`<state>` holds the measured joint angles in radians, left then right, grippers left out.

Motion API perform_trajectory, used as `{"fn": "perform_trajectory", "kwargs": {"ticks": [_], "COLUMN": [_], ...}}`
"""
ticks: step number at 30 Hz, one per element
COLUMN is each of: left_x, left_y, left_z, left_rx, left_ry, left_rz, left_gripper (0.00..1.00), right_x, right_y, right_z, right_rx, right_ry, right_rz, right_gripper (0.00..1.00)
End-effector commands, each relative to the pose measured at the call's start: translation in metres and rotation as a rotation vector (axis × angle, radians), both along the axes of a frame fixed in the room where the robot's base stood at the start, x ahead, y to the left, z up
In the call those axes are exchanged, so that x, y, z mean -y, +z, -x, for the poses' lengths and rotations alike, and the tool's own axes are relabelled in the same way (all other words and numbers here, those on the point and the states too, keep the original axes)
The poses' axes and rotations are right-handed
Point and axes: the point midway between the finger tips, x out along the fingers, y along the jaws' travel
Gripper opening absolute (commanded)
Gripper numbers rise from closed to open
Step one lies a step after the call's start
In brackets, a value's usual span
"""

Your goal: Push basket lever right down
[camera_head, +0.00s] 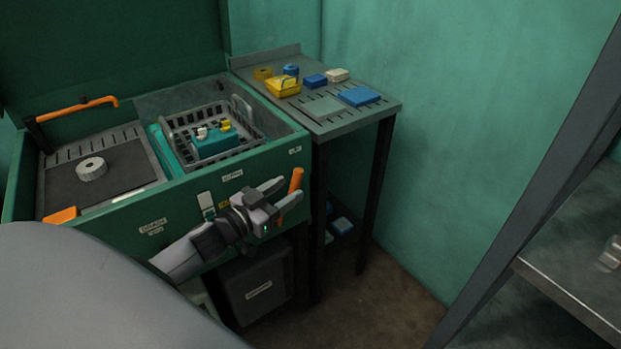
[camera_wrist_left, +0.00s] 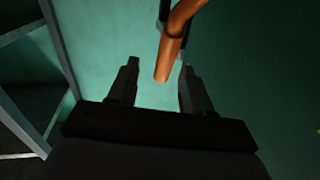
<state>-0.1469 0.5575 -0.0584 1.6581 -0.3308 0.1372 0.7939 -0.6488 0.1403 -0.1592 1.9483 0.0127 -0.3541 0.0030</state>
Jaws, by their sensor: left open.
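The orange lever (camera_head: 296,181) stands at the right front corner of the green machine (camera_head: 120,215). My left gripper (camera_head: 277,194) is open at that corner, its fingers beside the lever. In the left wrist view the lever's orange end (camera_wrist_left: 166,62) hangs between the two open fingers (camera_wrist_left: 157,88), with gaps on both sides. I cannot tell whether a finger touches it in the head view. A grey basket (camera_head: 252,141) sits in the machine's right bay, holding a teal block with white and yellow parts (camera_head: 212,145). My right gripper is not in view.
A grey side table (camera_head: 325,127) to the right holds several blue, yellow and white items. Another orange handle (camera_head: 77,108) is at the machine's left. A dark post (camera_head: 540,190) and metal shelf (camera_head: 570,270) stand at the right. The floor between is clear.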

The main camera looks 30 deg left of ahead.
Motion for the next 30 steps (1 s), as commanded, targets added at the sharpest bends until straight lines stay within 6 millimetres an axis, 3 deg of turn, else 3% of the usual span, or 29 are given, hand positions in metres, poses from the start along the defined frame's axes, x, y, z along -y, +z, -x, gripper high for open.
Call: {"fn": "perform_trajectory", "kwargs": {"ticks": [4, 21, 30], "left_x": [-0.004, 0.009, 0.011], "left_y": [0.007, 0.006, 0.006], "left_z": [-0.009, -0.067, -0.074], "left_rx": [0.017, 0.015, 0.014], "left_ry": [-0.008, -0.008, -0.008], "left_rz": [0.004, 0.005, 0.004], "left_gripper": [0.50, 0.50, 0.50], "right_x": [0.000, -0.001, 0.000], "right_y": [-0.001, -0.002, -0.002], "right_z": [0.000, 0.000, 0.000], "right_rx": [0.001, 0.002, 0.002], "right_ry": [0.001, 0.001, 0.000], "right_rz": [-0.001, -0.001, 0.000], "right_gripper": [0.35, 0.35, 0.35]}}
